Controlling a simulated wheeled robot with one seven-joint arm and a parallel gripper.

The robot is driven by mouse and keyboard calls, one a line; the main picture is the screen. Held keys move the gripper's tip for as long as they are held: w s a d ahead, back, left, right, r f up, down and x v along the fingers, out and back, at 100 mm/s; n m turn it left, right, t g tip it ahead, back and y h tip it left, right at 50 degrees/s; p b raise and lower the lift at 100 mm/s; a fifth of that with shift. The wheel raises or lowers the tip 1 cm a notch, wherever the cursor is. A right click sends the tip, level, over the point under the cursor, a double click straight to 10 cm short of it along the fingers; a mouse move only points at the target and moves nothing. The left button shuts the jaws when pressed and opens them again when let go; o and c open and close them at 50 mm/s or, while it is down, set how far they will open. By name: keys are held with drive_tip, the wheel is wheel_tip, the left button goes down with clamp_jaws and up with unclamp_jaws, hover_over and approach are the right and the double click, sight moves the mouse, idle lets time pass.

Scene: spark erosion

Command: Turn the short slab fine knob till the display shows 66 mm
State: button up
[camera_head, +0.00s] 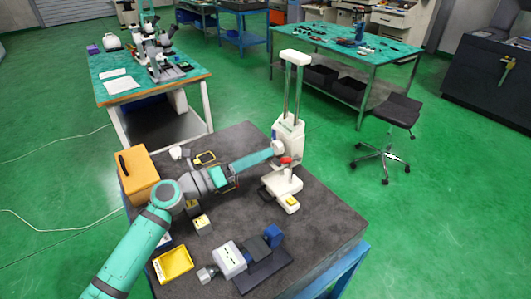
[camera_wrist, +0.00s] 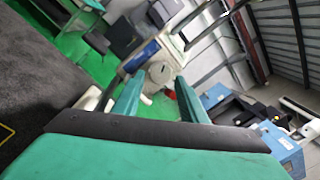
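A white height gauge (camera_head: 289,132) with two upright columns stands on the dark stone slab (camera_head: 325,222). Its white body also shows in the wrist view (camera_wrist: 181,49). A round pale knob (camera_wrist: 160,72) is on the side facing my gripper. My gripper (camera_head: 274,150) is up against the gauge's left side in the head view. In the wrist view its two teal fingers (camera_wrist: 158,79) are apart, with the round knob beyond and between their tips. I cannot tell whether they touch it. No display number is readable in either view.
A small red part (camera_head: 285,160) sits low on the gauge. A wooden box (camera_head: 138,175), a yellow tray (camera_head: 173,264) and a white block device (camera_head: 230,259) lie on the slab. A stool (camera_head: 391,118) and benches stand beyond. The slab's right front is clear.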

drive_tip(key=v, duration=0.8)
drive_tip(key=shift+s, duration=0.15)
drive_tip(key=shift+a, duration=0.15)
